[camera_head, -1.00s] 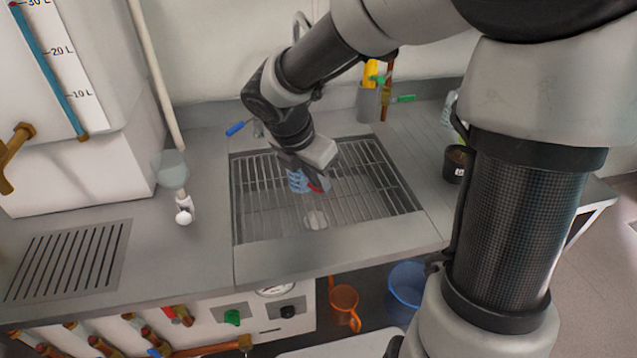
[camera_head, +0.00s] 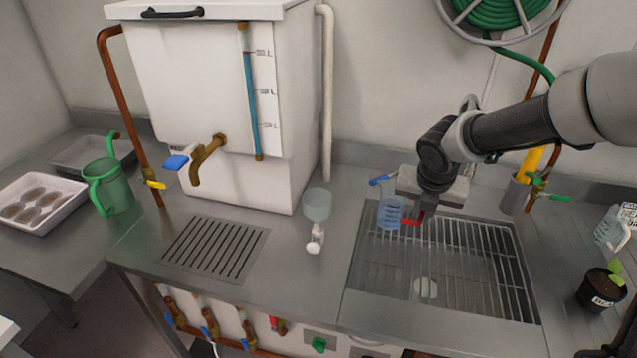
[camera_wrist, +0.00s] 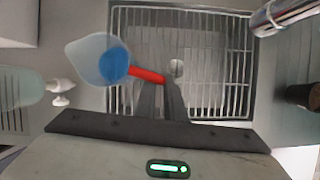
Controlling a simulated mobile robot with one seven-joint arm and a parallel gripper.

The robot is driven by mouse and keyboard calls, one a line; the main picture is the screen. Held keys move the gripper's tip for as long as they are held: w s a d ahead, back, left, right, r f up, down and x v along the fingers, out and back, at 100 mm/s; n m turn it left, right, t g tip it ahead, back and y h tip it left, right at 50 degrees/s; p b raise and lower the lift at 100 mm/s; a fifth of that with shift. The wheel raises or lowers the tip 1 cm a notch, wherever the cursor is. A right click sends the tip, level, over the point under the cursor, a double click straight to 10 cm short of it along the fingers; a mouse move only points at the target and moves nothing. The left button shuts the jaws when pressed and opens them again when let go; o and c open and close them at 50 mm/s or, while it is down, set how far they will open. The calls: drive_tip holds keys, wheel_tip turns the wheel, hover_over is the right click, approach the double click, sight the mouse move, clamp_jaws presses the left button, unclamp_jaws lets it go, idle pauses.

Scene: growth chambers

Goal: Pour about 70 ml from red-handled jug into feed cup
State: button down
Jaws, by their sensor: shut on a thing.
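The jug (camera_head: 391,212) is clear, holds blue liquid and has a red handle (camera_head: 412,217). My gripper (camera_head: 422,208) is shut on that handle. The jug looks upright, held over the back left of the sink rack. In the wrist view the jug (camera_wrist: 98,60) is left of my fingertips (camera_wrist: 160,85), with the red handle between them. A translucent cup (camera_head: 317,204) with a white valve below it stands on the counter left of the sink, apart from the jug; it looks like the feed cup. It also shows at the wrist view's left edge (camera_wrist: 20,87).
The sink rack (camera_head: 465,265) has a round pale piece (camera_head: 425,288) near its front. A white tank (camera_head: 215,100) with a brass tap stands behind a slotted drain (camera_head: 215,248). A green jug (camera_head: 110,187) is farther left. A potted plant (camera_head: 600,288) stands at right.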

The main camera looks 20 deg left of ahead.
drive_tip(key=w+a+r+n+g+y+p, duration=0.1)
drive_tip(key=w+a+n+y+p, duration=0.2)
drive_tip(key=w+n+p, duration=0.3)
drive_tip(key=shift+w+a+r+n, duration=0.25)
drive_tip(key=shift+w+a+n, duration=0.5)
drive_tip(key=shift+n, duration=0.55)
drive_tip(key=shift+s+a, duration=0.1)
drive_tip(key=shift+s, duration=0.05)
drive_tip(key=s+a+r+n+t+h+b, duration=0.2)
drive_tip(key=s+a+r+t+h+b, duration=0.1)
drive_tip(key=a+r+h+b, duration=0.4)
drive_tip(key=shift+s+a+r+t+h+b, duration=0.3)
drive_tip(key=shift+r+t+h, duration=0.4)
drive_tip(key=shift+t, duration=0.2)
drive_tip(key=shift+r+b, duration=0.1)
drive_tip(key=shift+b, duration=0.4)
